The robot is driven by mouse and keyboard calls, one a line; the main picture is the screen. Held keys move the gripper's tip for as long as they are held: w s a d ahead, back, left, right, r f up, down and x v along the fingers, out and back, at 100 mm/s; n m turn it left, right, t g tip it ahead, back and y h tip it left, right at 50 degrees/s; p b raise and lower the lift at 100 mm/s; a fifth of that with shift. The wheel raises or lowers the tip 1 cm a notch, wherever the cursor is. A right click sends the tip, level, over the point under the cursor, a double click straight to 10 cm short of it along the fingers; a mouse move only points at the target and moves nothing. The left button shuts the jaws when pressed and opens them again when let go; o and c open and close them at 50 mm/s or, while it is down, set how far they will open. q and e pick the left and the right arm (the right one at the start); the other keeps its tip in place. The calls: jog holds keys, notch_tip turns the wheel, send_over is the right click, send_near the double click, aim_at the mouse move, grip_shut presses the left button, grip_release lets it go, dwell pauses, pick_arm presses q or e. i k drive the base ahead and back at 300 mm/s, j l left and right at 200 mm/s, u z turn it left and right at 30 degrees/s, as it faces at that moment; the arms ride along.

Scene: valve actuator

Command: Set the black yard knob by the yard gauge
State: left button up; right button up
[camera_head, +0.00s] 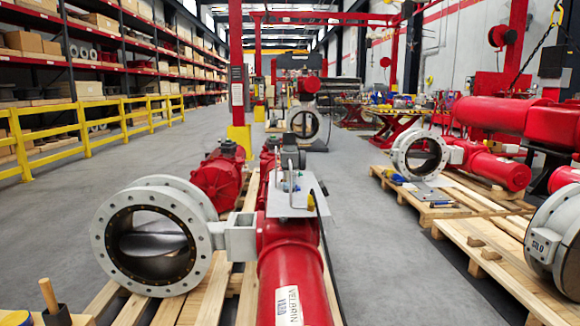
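The nearest valve has a grey flanged body (152,238) joined to a long red actuator (290,272). A white label (289,305) on the actuator seems to end in "YARD". A light grey plate (300,205) on top of the actuator carries small fittings (289,182), with a dark line running down its right side. The fittings are too small for me to pick out the yard gauge or the black yard knob for certain. Neither of my grippers shows in the head view.
A wooden-handled tool (48,294) stands in a black holder (57,316) at the bottom left. Wooden pallets (492,246) with other valves fill the right, one marked "SILO" (541,246). A yellow rail (88,130) lines the left. Grey floor (380,255) between is clear.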

aim_at(289, 137)
jog(key=l+u, duration=0.1)
jog(key=l, duration=0.35)
jog(key=k+l+u, duration=0.1)
jog(key=l, duration=0.4)
jog(key=k+l+u, duration=0.1)
jog(key=l, duration=0.35)
jog(key=l+u, duration=0.1)
jog(key=l, duration=0.4)
jog(key=k+l+u, duration=0.1)
jog(key=l, duration=0.3)
jog(key=i+l+u, duration=0.15)
jog(key=l+u, duration=0.15)
jog(key=l, duration=0.5)
jog(key=l+u, duration=0.25)
jog(key=l, duration=0.5)
jog(key=i+l+u, duration=0.2)
jog(key=i+l, duration=0.25)
jog(key=l, duration=0.2)
jog(key=i+l, duration=0.15)
jog(key=l, duration=0.15)
jog(key=i+l+u, duration=0.15)
jog(key=l, duration=0.2)
jog(key=i+l+u, duration=0.1)
jog(key=i+l, duration=0.15)
jog(key=i+l+u, duration=0.1)
jog(key=l, duration=0.4)
jog(key=i+u, duration=0.1)
jog(key=u, duration=0.5)
